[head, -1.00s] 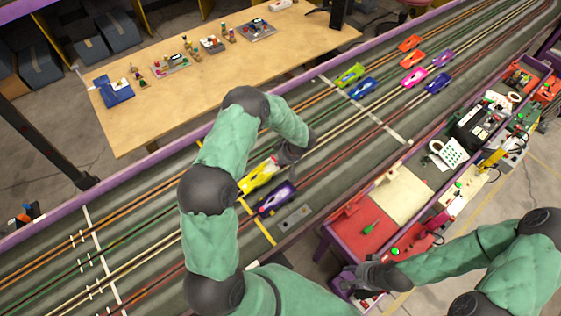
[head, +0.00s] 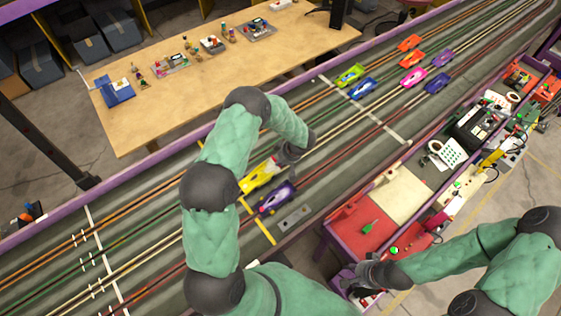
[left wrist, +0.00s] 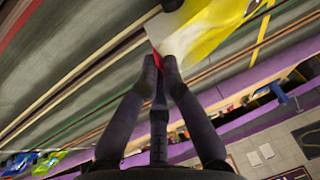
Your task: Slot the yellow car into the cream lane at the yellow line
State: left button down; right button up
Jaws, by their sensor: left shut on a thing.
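The yellow car (head: 257,178) is at the cream lane (head: 150,254), with its rear end close to the yellow line (head: 262,226). My left gripper (head: 281,160) is at the far end of this car. In the left wrist view the two fingers (left wrist: 164,66) are shut on a small red part at the end of the yellow car (left wrist: 205,38), which has a white patch there. I cannot tell whether the car is seated in the slot. My right gripper (head: 358,281) hangs by the near corner of the side bench; its fingers are too unclear to read.
A purple car (head: 275,198) stands close beside the yellow car, with a grey plate (head: 294,217) near it. Several other cars, such as the green one (head: 350,75), stand farther up the track. A purple-edged side bench (head: 405,190) carries tools. A wooden table (head: 130,130) stands beyond the track.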

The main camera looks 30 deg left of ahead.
pick_arm(q)
jog(key=shift+f+b, duration=0.35)
jog(key=shift+f, duration=0.8)
jog(key=c, duration=1.3)
grip_release()
jog(key=v, duration=1.2)
